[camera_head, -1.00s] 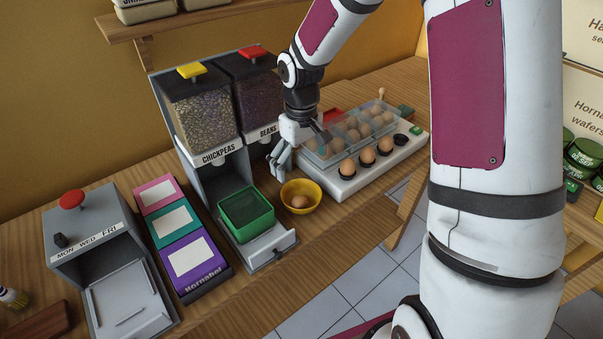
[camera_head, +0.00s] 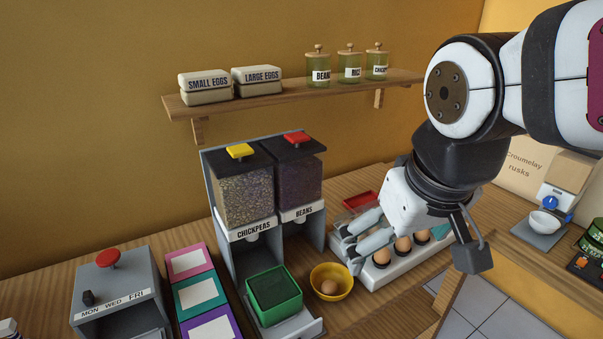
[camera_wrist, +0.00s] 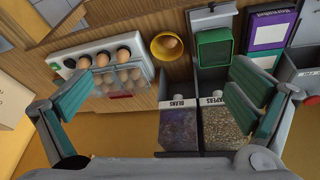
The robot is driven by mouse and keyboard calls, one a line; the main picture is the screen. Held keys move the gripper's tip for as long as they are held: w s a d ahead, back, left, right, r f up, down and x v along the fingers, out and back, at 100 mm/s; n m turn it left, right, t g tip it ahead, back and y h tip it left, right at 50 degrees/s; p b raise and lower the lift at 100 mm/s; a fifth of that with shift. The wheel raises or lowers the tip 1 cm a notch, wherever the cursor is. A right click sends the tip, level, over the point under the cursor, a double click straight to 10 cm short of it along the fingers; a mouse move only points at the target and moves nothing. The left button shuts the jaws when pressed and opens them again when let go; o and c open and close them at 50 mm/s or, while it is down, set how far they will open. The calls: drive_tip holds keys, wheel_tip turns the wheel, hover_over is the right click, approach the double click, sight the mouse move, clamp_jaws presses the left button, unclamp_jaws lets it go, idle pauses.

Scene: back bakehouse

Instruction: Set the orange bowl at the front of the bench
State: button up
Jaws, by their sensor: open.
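The orange-yellow bowl (camera_head: 345,271) stands upright on the bench with one brown egg (camera_head: 329,287) in it. It is just right of the green bin under the dispensers. The bowl also shows near the top middle of the wrist view (camera_wrist: 158,48). My gripper (camera_head: 360,232) is over the egg tray, above and to the right of the bowl, and touches neither visibly. In the wrist view my gripper (camera_wrist: 165,92) has its fingers wide apart, with nothing between them. The bench (camera_head: 352,313) has bare wood in front of the bowl.
The chickpeas and beans dispensers (camera_head: 243,190) stand behind the bowl. The green bin (camera_head: 274,307) is close on its left. A white egg tray (camera_head: 378,281) with several eggs is close on its right. A wall shelf (camera_head: 293,92) holds egg boxes and jars.

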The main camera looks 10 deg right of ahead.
drive_tip(key=shift+m+t+y, duration=0.3)
drive_tip(key=shift+t+y, duration=0.1)
drive_tip(key=shift+s+a+r, duration=0.1)
drive_tip(key=shift+s+a, duration=0.05)
drive_tip(key=shift+s, duration=0.95)
drive_tip(key=shift+s+a+r, duration=0.1)
drive_tip(key=shift+s, duration=1)
